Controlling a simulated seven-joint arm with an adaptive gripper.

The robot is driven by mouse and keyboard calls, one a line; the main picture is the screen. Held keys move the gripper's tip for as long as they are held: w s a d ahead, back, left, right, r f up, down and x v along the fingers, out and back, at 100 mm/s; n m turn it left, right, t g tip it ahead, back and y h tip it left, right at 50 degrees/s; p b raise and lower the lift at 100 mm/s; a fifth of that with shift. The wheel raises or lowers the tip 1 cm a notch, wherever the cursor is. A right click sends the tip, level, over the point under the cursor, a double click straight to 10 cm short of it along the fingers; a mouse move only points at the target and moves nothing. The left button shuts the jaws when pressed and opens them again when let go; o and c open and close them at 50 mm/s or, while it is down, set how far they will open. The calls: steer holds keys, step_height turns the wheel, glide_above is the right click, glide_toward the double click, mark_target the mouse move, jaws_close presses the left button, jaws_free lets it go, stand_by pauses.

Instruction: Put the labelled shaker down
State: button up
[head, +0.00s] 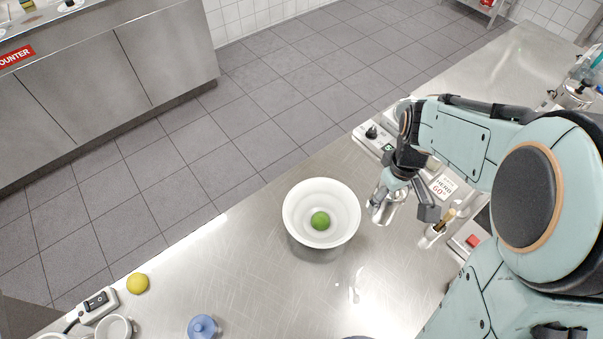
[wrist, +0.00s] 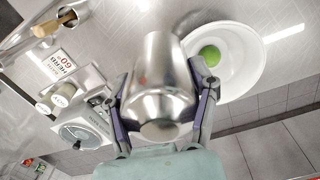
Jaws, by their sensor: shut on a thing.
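A shiny metal shaker (wrist: 160,85) fills the middle of the wrist view; I see no readable label on its visible side. My gripper (wrist: 160,92) is shut around it, with one finger on each side. In the head view my gripper (head: 404,203) is over the steel counter, just right of the white bowl, and the partly hidden shaker (head: 388,210) shows beneath it. I cannot tell whether its base touches the counter.
The white bowl (head: 296,211) with a green lime (head: 320,220) is close on the left. The counter (head: 260,270) in front is mostly clear.

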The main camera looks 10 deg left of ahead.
steer(key=s+a+n, duration=0.2)
steer(key=a+n, duration=0.6)
steer(key=a, duration=1)
steer(key=s+a+n, duration=0.7)
steer(key=s+a, duration=0.7)
steer(key=s, duration=0.1)
steer(key=w+a+f, duration=0.1)
steer(key=a+f, duration=0.2)
steer(key=a, duration=0.1)
steer(key=w+a+f, duration=0.2)
steer(key=a+f, duration=0.1)
steer(key=a, duration=0.1)
steer(key=w+a+f, duration=0.2)
steer(key=a+f, duration=0.2)
steer(key=shift+a, duration=0.25)
steer(key=shift+w+a+f, duration=0.1)
steer(key=shift+a+f, duration=0.05)
steer(key=shift+f, duration=1.6)
steer(key=shift+f, duration=0.1)
